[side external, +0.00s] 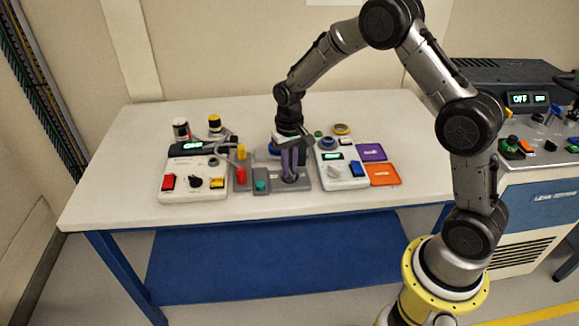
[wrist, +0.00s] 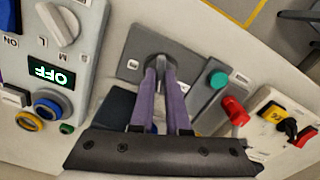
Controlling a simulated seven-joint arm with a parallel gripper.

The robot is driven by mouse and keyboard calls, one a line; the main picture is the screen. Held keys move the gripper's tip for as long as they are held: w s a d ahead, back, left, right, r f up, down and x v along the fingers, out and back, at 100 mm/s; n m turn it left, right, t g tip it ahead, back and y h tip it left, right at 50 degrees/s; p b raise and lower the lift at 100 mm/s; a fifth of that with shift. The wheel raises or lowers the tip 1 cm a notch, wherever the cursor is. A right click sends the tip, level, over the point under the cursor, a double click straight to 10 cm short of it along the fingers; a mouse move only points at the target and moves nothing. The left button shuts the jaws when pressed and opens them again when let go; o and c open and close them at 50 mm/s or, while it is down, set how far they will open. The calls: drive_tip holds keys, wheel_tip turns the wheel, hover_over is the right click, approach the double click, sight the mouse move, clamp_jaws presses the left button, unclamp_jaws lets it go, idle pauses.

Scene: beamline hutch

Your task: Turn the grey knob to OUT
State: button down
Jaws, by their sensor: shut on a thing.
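The grey knob (wrist: 158,61) stands on a dark grey plate (wrist: 133,47) in the middle of the wrist view. My gripper (wrist: 160,75) has its two purple fingers shut on the knob from either side, so only its top end shows between and beyond the tips. A small white label (wrist: 133,65) is on the plate beside the knob, too small to read. I cannot tell which way the knob points. In the side external view my gripper (side external: 290,178) reaches down onto the plate (side external: 304,185), and its fingers hide most of the knob.
A white box (wrist: 85,60) with a pale knob (wrist: 57,24) and an OFF display stands beside the plate. A teal button (wrist: 217,79) and a red switch (wrist: 234,110) are close on the other side. Purple (side external: 371,152) and orange (side external: 382,174) cards lie right. The front table strip is clear.

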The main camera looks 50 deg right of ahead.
drive_tip(key=n, duration=0.5)
drive_tip(key=shift+n, duration=0.3)
drive_tip(key=n, duration=0.5)
drive_tip(key=shift+a, duration=0.1)
drive_tip(key=shift+n, duration=0.3)
drive_tip(key=c, duration=0.9)
unclamp_jaws()
wheel_tip(320, 180, up, 14)
